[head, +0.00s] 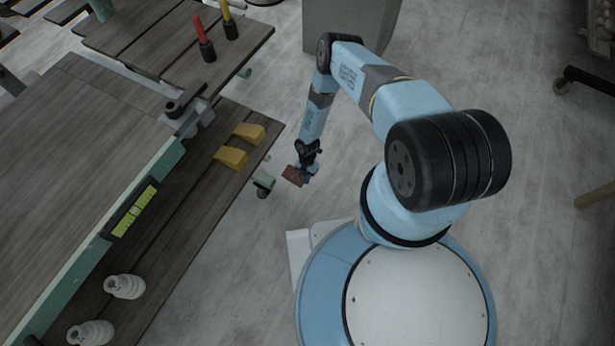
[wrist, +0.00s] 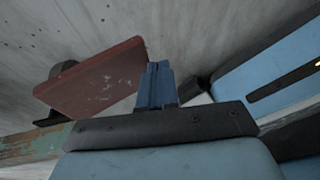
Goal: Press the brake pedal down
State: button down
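The brake pedal, a red-brown plate with scuffed pale marks, shows in the head view (head: 292,176) beside the bench's lower edge. In the wrist view the pedal (wrist: 100,80) lies tilted on the left. My gripper (head: 306,177) is at the pedal's right side in the head view. In the wrist view its blue fingers (wrist: 157,70) are together with nothing between them, beside the pedal's right end. I cannot tell whether they touch it. The pedal's mounting is mostly hidden.
A grey-green part with a dark knob (head: 263,181) sticks out left of the pedal. The wooden bench (head: 190,220) holds yellow blocks (head: 231,157), a green level (head: 134,211) and pale stacked pieces (head: 124,286). A grey box (head: 345,25) stands behind.

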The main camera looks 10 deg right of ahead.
jog(key=shift+f, duration=0.55)
jog(key=shift+d, duration=0.1)
jog(key=s+d+r, duration=0.1)
jog(key=d+r, duration=0.5)
jog(key=r, duration=0.1)
jog(key=shift+s+r, duration=0.2)
jog(key=shift+r, duration=0.1)
jog(key=shift+d, duration=0.1)
dwell(0.4)
